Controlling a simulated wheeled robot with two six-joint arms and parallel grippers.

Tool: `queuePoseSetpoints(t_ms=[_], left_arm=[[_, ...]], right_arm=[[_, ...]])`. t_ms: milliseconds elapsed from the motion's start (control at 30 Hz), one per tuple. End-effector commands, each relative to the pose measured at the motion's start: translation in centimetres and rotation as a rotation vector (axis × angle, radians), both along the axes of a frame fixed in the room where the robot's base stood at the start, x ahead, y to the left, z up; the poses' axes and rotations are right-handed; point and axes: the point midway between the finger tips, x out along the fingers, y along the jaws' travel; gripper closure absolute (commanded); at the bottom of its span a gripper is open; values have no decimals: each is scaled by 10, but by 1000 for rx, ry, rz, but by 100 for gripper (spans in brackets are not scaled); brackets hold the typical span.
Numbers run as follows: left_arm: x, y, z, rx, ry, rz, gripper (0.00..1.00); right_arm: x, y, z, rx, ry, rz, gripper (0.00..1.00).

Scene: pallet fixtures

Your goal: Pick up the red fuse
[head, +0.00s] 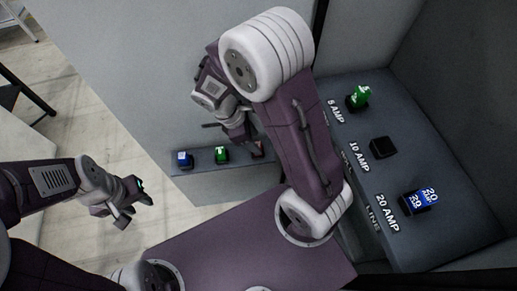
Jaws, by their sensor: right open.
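My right gripper (234,139) is open above the small grey shelf (205,178), pointing down at its right part. No clearly red fuse shows. A dark, slightly reddish block (257,149) is at the shelf's right end, partly hidden by my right gripper and arm. I cannot tell for sure that it is the red fuse. A blue fuse (182,159) and a green fuse (221,155) stand on the shelf to its left. My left gripper (136,210) is at the left, apart from the shelf, with its fingers spread and nothing between them.
The grey panel (455,195) at right has a green fuse (359,97) at 5 AMP, an empty-looking black socket (383,148) at 10 AMP and a blue fuse (421,201) at 20 AMP. My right arm covers the panel's left edge. Grey walls enclose the panel.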

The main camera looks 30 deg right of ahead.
Motion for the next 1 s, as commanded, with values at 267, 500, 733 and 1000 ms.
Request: queuePoseSetpoints(t_ms=[267,500,733,1000], left_arm=[[0,0,-8,0,0,0,64],[0,0,-8,0,0,0,64],[0,0,-8,0,0,0,64],[0,0,-6,0,0,0,64]], right_arm=[[-5,-13,-39,0,1,-2,47],[-5,-13,-38,0,0,-1,58],[-5,-13,-38,0,0,-1,100],[-4,-13,-34,1,-2,-1,100]])
